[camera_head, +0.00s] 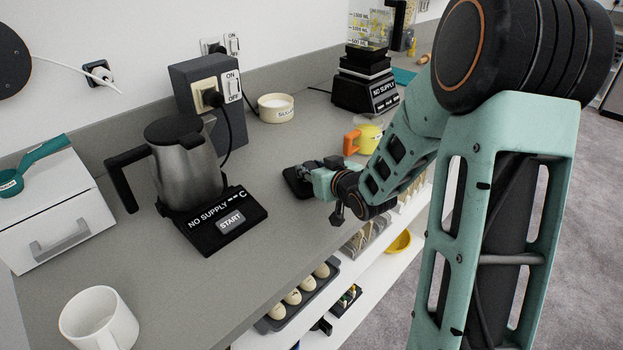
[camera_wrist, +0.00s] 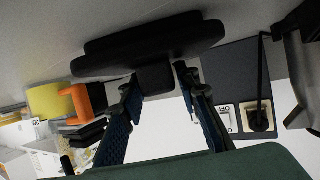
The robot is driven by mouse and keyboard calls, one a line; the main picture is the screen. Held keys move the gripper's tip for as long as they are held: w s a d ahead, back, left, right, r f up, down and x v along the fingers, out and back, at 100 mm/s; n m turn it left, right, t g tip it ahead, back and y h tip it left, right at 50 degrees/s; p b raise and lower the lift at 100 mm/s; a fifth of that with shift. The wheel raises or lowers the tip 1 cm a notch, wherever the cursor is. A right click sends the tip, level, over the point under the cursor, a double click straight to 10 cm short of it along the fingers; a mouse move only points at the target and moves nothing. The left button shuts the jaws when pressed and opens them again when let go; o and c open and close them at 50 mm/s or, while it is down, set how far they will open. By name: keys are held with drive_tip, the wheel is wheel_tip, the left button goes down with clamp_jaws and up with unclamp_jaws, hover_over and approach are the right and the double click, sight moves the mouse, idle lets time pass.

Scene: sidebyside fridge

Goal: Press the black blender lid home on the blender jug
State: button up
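The black blender lid (camera_wrist: 150,48) shows in the wrist view with its small knob between my fingertips. In the head view the lid (camera_head: 297,182) is low at the counter surface; whether it touches the counter is unclear. My gripper (camera_head: 318,178) is beside it, and in the wrist view the fingertips (camera_wrist: 158,80) appear shut on the knob from both sides. The clear blender jug (camera_head: 368,28), with volume marks and yellowish contents, stands upright on its black base (camera_head: 365,88) at the back. Its top is cut off by the frame, so its rim is hidden.
A yellow mug (camera_head: 369,137) with an orange handle stands between the lid and the blender. A steel kettle (camera_head: 187,165), a white bowl (camera_head: 276,107), a grey socket box (camera_head: 205,85) and a white mug (camera_head: 99,320) are also on the counter. Eggs (camera_head: 292,296) sit on the shelf below.

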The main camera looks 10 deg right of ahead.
sight(312, 166)
clamp_jaws()
drive_tip(key=shift+r, duration=0.45)
wheel_tip(312, 166, up, 2)
drive_tip(key=shift+r+p, duration=0.2)
drive_tip(key=shift+p, duration=0.25)
drive_tip(key=s+d+r+p, duration=0.5)
drive_tip(key=s+d+r, duration=0.4)
drive_tip(key=s, duration=0.1)
drive_tip(key=shift+d+r, duration=0.35)
drive_tip(key=shift+d, duration=0.05)
